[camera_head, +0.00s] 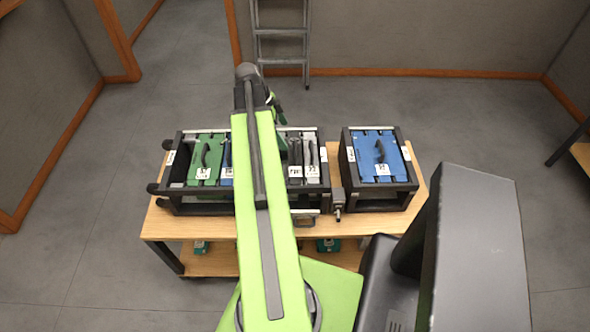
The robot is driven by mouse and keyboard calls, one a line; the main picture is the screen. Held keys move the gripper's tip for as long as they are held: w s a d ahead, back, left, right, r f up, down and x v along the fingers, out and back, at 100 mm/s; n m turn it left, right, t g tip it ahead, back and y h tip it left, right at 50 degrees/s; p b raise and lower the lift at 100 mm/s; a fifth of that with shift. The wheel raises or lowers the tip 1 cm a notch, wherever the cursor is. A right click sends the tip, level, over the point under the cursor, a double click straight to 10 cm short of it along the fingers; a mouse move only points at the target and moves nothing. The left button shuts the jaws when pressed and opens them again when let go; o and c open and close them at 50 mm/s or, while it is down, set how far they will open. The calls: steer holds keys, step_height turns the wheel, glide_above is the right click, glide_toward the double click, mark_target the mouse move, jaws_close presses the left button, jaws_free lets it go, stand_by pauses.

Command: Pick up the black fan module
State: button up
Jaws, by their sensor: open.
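A black-framed rack (178,188) on the wooden table holds several upright modules with handles. Each has a small white label too small to read surely, so I cannot tell which is the black fan module. My gripper (278,107) shows only partly, beyond my arm above the rack's back edge. It is open, and nothing shows between its jaws. My arm hides the middle of the rack.
A green module (206,152) sits in the rack's left part, with a blue one (227,160) partly hidden. A separate black frame (348,180) at right holds a blue module (378,152). The wooden table (205,230) has bare room in front. A ladder (281,32) stands behind.

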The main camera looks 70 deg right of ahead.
steer(key=b+x, duration=0.2)
steer(key=x, duration=0.2)
steer(key=b+x, duration=0.5)
steer(key=shift+s+f, duration=0.1)
steer(key=shift+f, duration=0.05)
steer(key=shift+r, duration=0.2)
steer(key=c, duration=1.9)
steer(key=shift+c, duration=0.2)
step_height(320, 180, up, 15)
steer(key=p, duration=1.5)
steer(key=shift+f, duration=0.2)
